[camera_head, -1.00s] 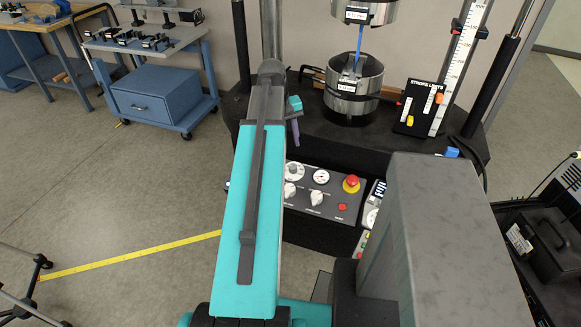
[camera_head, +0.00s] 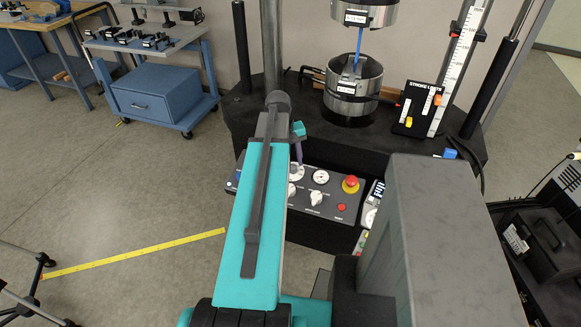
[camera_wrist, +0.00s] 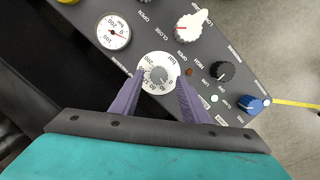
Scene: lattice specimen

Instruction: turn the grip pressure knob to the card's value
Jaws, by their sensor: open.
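The grip pressure knob looks to be the white dial with a numbered ring and a grey centre (camera_wrist: 159,72) in the wrist view. In the head view it shows partly, just beyond my gripper (camera_head: 297,172). My gripper (camera_wrist: 160,86) is open, its two purple fingers on either side of the dial's lower part. I cannot tell whether they touch it. In the head view one purple finger (camera_head: 299,151) points down at the control panel (camera_head: 328,205). A pale strip right of the panel (camera_head: 376,192) may be a card; its text is not legible.
A pressure gauge (camera_wrist: 114,31), a white knob (camera_wrist: 187,27), a black knob (camera_wrist: 222,72) and a blue knob (camera_wrist: 253,105) surround the dial. A red emergency button (camera_head: 351,182) is on the panel's right. The test machine's cylindrical grips (camera_head: 352,95) stand behind.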

